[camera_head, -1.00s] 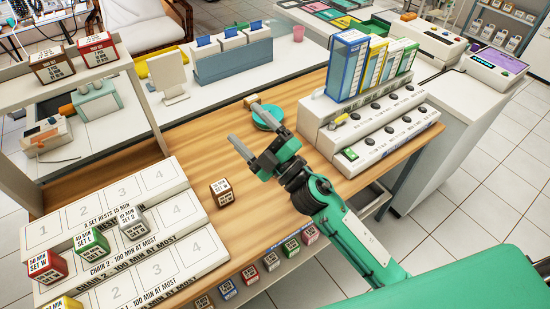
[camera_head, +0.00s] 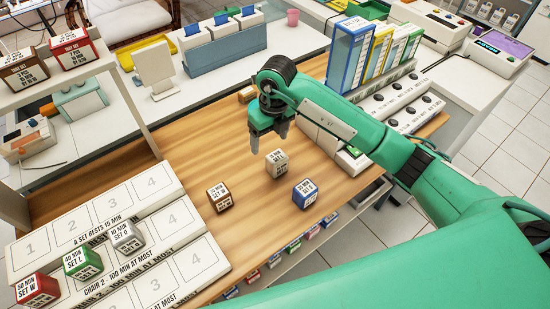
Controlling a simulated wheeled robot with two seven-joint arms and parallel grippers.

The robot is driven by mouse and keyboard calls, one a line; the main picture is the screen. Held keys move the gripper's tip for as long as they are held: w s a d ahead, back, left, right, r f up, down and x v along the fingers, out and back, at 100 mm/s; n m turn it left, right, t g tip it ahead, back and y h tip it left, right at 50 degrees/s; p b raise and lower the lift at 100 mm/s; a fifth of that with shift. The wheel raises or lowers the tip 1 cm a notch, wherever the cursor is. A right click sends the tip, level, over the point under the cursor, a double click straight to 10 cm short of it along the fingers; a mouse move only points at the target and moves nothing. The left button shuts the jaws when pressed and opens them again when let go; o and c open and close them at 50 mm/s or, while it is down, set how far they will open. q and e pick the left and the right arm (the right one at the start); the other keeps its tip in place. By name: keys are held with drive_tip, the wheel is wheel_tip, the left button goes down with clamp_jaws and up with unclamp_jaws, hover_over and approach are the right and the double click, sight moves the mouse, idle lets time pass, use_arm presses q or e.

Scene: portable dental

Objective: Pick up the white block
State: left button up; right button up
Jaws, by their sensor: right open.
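The white block (camera_head: 277,163) stands on the wooden desk (camera_head: 180,160), its labelled face toward me. My right gripper (camera_head: 268,141) points down just above and behind it in the picture. Its two grey fingers are apart with nothing between them. The fingertips appear clear of the block, though the exact height gap is hard to tell. A brown block (camera_head: 219,197) stands to the left of the white block, and a blue-edged block (camera_head: 305,193) stands to its lower right. My left gripper is not in view.
At left, a stepped numbered rack (camera_head: 195,262) holds red (camera_head: 37,288), green (camera_head: 82,262) and silver (camera_head: 126,237) blocks. Coloured binders (camera_head: 349,55) and a white knob panel (camera_head: 400,105) stand at right. More blocks sit below the desk's front edge. Bare wood lies left of the brown block.

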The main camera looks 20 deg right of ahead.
sight(276, 157)
drive_tip(key=shift+w+d+r+h, duration=0.1)
drive_tip(key=shift+w+d+h, duration=0.1)
drive_tip(key=shift+d, duration=0.2)
drive_tip(key=shift+w+d+r+h, duration=0.1)
drive_tip(key=shift+d+h, duration=0.1)
drive_tip(key=shift+d, duration=0.15)
drive_tip(key=shift+d+f, duration=0.2)
drive_tip(key=shift+f, duration=0.05)
wheel_tip(276, 157, down, 8)
drive_tip(key=shift+r+p, duration=0.15)
drive_tip(key=shift+p, duration=0.7)
drive_tip(key=shift+f+p, duration=0.45)
drive_tip(key=shift+f, duration=0.15)
wheel_tip(276, 157, down, 4)
drive_tip(key=shift+d+r+p, duration=0.15)
drive_tip(key=shift+r+p, duration=0.1)
drive_tip(key=shift+p, duration=0.35)
drive_tip(key=shift+f, duration=0.35)
drive_tip(key=c, duration=1.1)
